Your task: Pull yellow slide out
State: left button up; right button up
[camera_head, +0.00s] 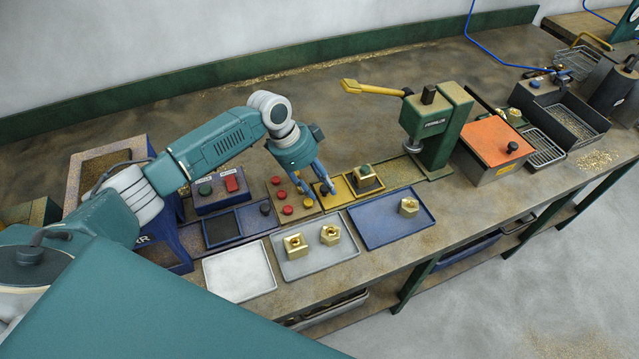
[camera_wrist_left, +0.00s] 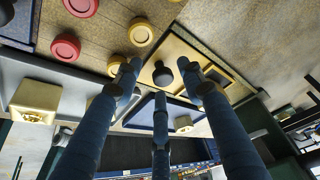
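The yellow slide (camera_head: 337,198) lies on the bench in line with the drill press, with a small black knob on its left part. My left gripper (camera_head: 314,192) is just above the knob end, pointing down. In the left wrist view, the black knob (camera_wrist_left: 162,75) shows between the spread fingertips (camera_wrist_left: 163,68), and nothing is visibly gripped. I cannot tell whether any finger touches the knob. My right gripper is in neither view.
Red and yellow buttons (camera_head: 287,210) sit close left of the gripper. A blue slide (camera_head: 222,230) lies farther left. In front are a grey tray (camera_head: 318,265) with two brass nuts and a blue tray (camera_head: 385,236) with one.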

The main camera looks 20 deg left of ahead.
pick_arm(q)
jog(key=shift+d, duration=0.1)
jog(key=shift+r, duration=0.3)
jog(key=v, duration=1.1)
jog(key=shift+a, duration=0.4)
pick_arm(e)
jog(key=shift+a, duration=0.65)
